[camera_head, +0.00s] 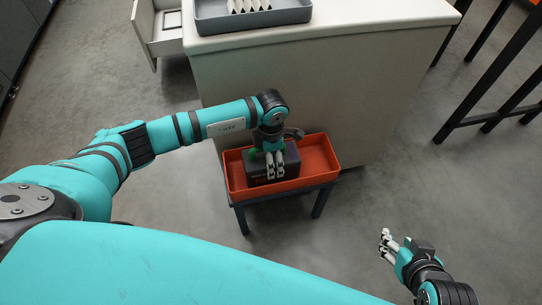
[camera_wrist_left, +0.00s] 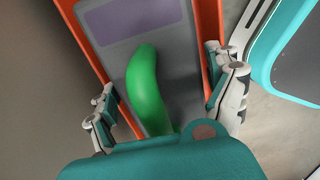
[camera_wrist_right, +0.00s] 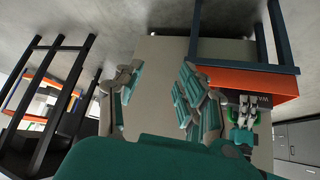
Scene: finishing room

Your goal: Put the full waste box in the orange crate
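The waste box (camera_head: 290,159) is dark grey with red lettering and sits inside the orange crate (camera_head: 322,158). In the left wrist view its top shows a purple label (camera_wrist_left: 130,20) and a curved green handle (camera_wrist_left: 148,90). My left gripper (camera_head: 271,172) is over the box. Its fingers (camera_wrist_left: 165,98) are spread on both sides of the handle with gaps, so it is open. Whether they touch the box top I cannot tell. My right gripper (camera_head: 388,245) is open and empty, off to the right, above the floor. The crate also shows in the right wrist view (camera_wrist_right: 245,82).
The crate stands on a small dark stand (camera_head: 241,218) against a white counter (camera_head: 320,80). A grey tray (camera_head: 215,20) with pale pieces is on the counter. An open drawer (camera_head: 160,35) is at its left. Dark table legs (camera_head: 485,90) stand at right. Floor (camera_head: 370,200) is free between.

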